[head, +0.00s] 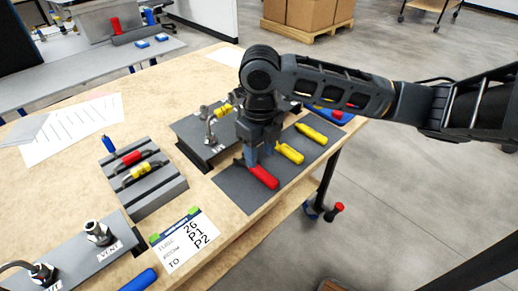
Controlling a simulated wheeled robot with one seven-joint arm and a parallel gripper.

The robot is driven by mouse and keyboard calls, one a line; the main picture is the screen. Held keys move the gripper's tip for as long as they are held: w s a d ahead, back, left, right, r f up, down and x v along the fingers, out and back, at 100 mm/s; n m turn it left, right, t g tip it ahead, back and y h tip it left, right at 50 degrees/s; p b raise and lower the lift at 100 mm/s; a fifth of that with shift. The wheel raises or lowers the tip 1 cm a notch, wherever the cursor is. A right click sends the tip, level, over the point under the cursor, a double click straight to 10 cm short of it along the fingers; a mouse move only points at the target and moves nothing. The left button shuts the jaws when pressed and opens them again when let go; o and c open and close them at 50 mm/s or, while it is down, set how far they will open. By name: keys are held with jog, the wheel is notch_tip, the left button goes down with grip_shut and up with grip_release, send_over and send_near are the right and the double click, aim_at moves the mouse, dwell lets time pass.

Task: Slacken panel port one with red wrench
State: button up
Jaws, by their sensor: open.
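The red-handled wrench (263,176) lies on a dark grey mat (238,192) near the table's right edge. My gripper (258,154) points down with its fingers apart, over or just beyond the far end of the red handle. It hides part of the wrench's head, and I cannot tell whether it touches the wrench. A dark panel (196,150) with metal fittings (210,138) and a yellow-marked tube stands just left of my gripper, partly hidden by it. I cannot read which fitting is port one.
Yellow wrenches (290,153) and a blue one (325,112) lie right of the red wrench. A grey rack (150,197) holds red and yellow pieces. A front-left panel (90,258) has a VENT fitting (98,233). A card (185,240) reads 2G, P1, P2.

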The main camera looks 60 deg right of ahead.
aim_at(260, 170)
jog(key=shift+f+b, duration=2.2)
jog(key=shift+f, duration=0.65)
grip_shut()
jog(key=shift+r, duration=0.1)
jog(key=shift+s+a+r+p, duration=0.1)
jog(key=shift+s+r+p, duration=0.15)
jog(key=shift+r+p, duration=0.6)
jog(key=shift+s+a+r+p, duration=0.15)
jog(key=shift+r+p, duration=0.3)
jog(key=shift+r, duration=0.65)
jog(key=shift+s+d+r+p, duration=0.1)
jog(key=shift+s+r+p, duration=0.2)
jog(key=shift+r+p, duration=0.55)
jog(key=shift+a+r, duration=0.1)
jog(key=shift+r, duration=0.05)
